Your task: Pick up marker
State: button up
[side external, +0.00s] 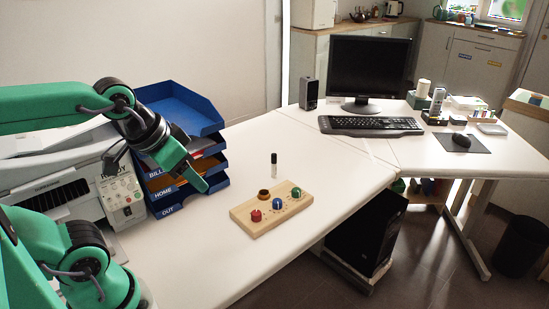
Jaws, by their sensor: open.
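A small upright cylinder with a dark top and a pale lower part, which looks like the marker (274,164), stands on the white desk just behind a wooden board. My gripper (200,181) is to the left of it, in front of the blue tray stack. It is open and points down to the right, with a clear gap between it and the marker. One green finger shows plainly; the other is hard to make out. I see nothing held in it.
The wooden board (245,219) bears red, blue and green knobs and a brown ring. Blue stacked trays (196,114) and a printer (62,190) stand at left. A keyboard (370,126), monitor and speaker are farther back. The desk right of the board is clear.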

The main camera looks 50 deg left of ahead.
dwell(0.3)
jog(key=w+a+r+n+g, duration=0.15)
jog(key=w+r, duration=0.25)
jog(key=w, duration=0.7)
jog(key=n+g, duration=0.4)
jog(key=n, duration=0.1)
send_over(275, 155)
notch_tip(275, 155, down, 17)
jog(key=shift+w+f, duration=0.1)
jog(key=shift+a+f, duration=0.1)
jog(key=shift+f, duration=1.15)
